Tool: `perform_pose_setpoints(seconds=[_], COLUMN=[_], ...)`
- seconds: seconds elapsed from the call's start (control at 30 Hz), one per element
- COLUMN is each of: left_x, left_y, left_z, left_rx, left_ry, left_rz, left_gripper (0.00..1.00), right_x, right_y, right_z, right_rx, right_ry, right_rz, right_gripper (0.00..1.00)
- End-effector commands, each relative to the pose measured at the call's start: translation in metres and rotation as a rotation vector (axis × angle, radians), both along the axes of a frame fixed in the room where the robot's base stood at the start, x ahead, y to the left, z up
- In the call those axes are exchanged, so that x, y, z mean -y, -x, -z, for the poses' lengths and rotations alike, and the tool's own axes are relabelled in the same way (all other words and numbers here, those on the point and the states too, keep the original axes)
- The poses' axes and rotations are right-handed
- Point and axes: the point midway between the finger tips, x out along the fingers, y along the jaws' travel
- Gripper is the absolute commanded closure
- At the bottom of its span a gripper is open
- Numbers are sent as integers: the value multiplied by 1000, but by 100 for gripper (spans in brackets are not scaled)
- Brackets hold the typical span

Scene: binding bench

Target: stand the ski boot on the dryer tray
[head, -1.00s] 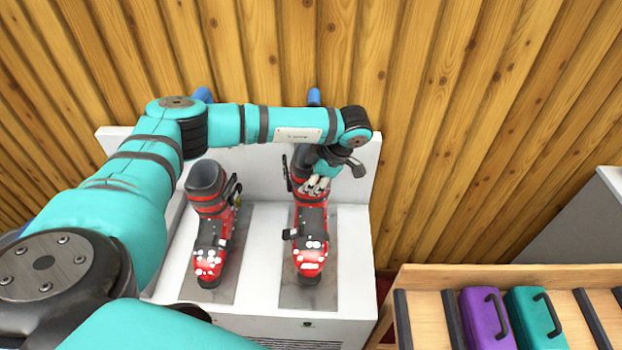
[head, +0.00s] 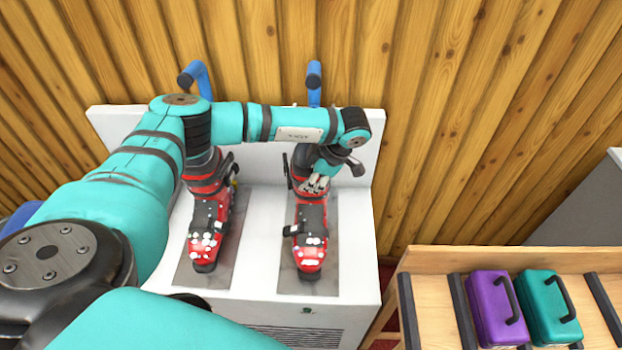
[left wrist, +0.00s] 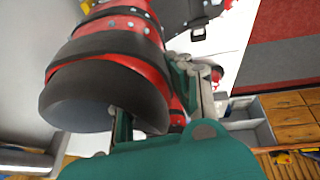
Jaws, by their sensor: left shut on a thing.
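A red and black ski boot (head: 311,240) is upright over the right grey dryer tray (head: 331,272), toe toward me. I cannot tell for sure whether its sole touches the tray. My left gripper (head: 318,183) is shut on this boot near its dark upper cuff. In the left wrist view, the boot (left wrist: 105,85) fills the upper left, with the fingers (left wrist: 155,108) at its cuff rim. A second, similar boot (head: 208,225) stands on the left grey tray (head: 186,268). My left arm hides its top. My right gripper does not show.
The trays lie on a white dryer (head: 255,225) with a raised back panel and blue curved tubes (head: 314,78) behind. A plank wall is close behind. At the lower right, a wooden rack (head: 432,285) holds a purple case (head: 492,308) and a teal case (head: 545,305).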

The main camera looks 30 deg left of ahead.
Motion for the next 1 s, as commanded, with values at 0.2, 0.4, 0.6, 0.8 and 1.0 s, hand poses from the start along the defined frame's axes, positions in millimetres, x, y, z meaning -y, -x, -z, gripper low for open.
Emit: perform_pose_setpoints(seconds=[0.2,0.4,0.6,0.8,1.0], left_x=[0,0,-2,-5,-5], left_y=[-2,-2,-4,-7,-8], left_z=[-1,-1,0,-1,-1], left_rx=[4,4,5,4,4], left_ry=[0,0,-1,0,0], left_rz=[0,-1,-1,-1,-1], left_gripper=[100,100,100,100,100], right_x=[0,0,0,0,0], right_y=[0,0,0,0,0], right_z=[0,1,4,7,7], right_rx=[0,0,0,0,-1], right_ry=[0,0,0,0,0], right_rz=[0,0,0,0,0], right_gripper=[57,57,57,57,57])
